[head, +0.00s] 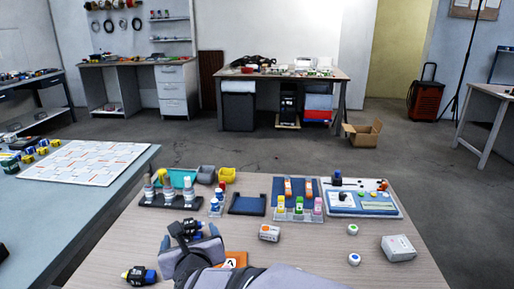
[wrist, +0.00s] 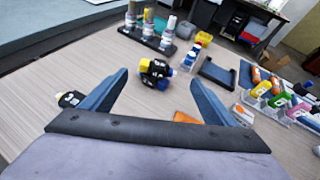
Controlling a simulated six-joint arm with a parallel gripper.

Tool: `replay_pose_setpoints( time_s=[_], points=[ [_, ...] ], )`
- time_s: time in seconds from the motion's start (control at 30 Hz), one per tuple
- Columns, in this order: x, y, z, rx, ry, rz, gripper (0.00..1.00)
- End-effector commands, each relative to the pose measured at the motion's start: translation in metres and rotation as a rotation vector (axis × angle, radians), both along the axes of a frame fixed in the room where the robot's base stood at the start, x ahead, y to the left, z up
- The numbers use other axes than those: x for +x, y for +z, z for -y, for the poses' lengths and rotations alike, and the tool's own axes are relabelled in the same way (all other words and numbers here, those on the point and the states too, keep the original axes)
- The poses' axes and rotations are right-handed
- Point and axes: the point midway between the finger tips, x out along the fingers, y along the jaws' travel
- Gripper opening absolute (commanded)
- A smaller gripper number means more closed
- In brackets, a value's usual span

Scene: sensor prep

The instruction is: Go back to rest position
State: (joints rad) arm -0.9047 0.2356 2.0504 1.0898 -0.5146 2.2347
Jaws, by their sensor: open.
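My gripper (head: 192,243) is low over the front of the wooden table in the head view, with my arm reaching in from the bottom edge. In the wrist view its two blue-grey fingers (wrist: 160,97) are spread wide, with nothing held between them. A black sensor with yellow and blue ends (wrist: 155,72) lies on the table just beyond the fingertips, roughly centred between them. In the head view this sensor (head: 186,228) is partly hidden by the gripper. A second black sensor (head: 138,275) lies to the left; it also shows beside the left finger (wrist: 70,99).
A rack of bottles (head: 168,200) stands behind the gripper. A dark blue tray (head: 247,205), coloured vials (head: 298,209) and a panel (head: 364,203) are to the right. An orange marked piece (head: 235,259) lies beside the gripper.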

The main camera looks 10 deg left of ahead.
Motion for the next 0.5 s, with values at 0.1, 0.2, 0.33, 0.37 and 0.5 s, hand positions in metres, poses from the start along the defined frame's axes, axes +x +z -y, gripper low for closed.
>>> replay_pose_setpoints(
  time_s=[0.1, 0.2, 0.33, 0.37, 0.5],
  points=[
    [0.006, 0.018, 0.019, -0.158, 0.091, 0.028, 0.81],
    [0.008, 0.028, 0.043, -0.359, 0.219, 0.057, 0.81],
    [0.003, 0.038, 0.084, -0.670, 0.447, 0.096, 0.81],
    [0.000, 0.039, 0.095, -0.744, 0.506, 0.103, 0.81],
    [-0.021, 0.044, 0.150, -1.058, 0.801, 0.127, 0.81]
  ],
)
